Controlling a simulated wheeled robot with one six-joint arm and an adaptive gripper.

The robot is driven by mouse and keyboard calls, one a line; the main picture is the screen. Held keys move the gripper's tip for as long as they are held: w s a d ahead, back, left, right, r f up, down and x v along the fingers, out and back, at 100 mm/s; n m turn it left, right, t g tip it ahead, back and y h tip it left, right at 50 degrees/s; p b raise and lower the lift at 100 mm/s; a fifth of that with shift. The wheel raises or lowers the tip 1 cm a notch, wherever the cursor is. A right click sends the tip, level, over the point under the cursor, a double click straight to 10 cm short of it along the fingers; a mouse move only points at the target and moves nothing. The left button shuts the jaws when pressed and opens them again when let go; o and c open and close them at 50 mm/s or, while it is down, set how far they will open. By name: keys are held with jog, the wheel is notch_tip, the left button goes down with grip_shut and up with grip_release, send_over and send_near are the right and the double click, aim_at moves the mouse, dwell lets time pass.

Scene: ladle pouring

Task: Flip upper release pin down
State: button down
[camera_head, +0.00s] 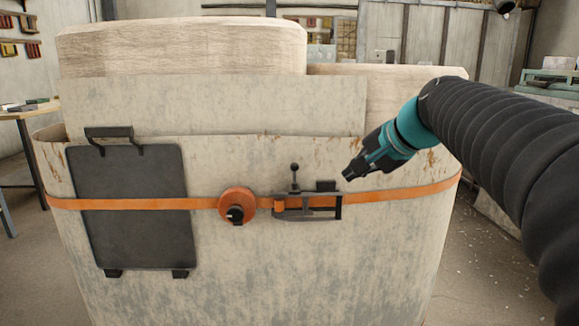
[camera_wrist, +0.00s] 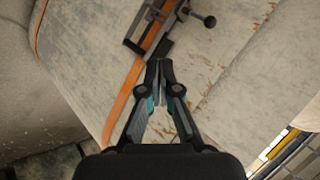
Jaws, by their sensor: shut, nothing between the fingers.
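The upper release pin (camera_head: 295,176) is a thin dark pin with a round ball end. It stands upright on top of a dark metal latch bracket (camera_head: 307,216) on the orange strap (camera_head: 400,198). In the wrist view the pin (camera_wrist: 200,17) sticks out to the right of the bracket (camera_wrist: 146,30) at the top. My gripper (camera_head: 349,176) is to the right of the pin, at about its height in the picture, and apart from it. In the wrist view my gripper (camera_wrist: 166,70) has its fingertips together and empty, below the bracket.
The strap runs around a large pale, rust-stained shell (camera_head: 330,275). An orange round knob (camera_head: 237,205) sits left of the bracket. A dark panel with a handle (camera_head: 130,210) is farther left. A workbench (camera_head: 14,115) stands at the left edge.

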notch_tip(320, 180, up, 6)
jog(key=a+m+y, duration=0.1)
jog(key=a+m, duration=0.1)
jog(key=shift+a+t+y, duration=0.3)
jog(key=shift+t+y, duration=0.1)
jog(key=shift+w, duration=0.1)
send_near(297, 166)
jog(key=x, duration=0.7)
jog(key=shift+w+b, duration=0.1)
jog(key=shift+b, duration=0.2)
jog(key=shift+f, duration=0.1)
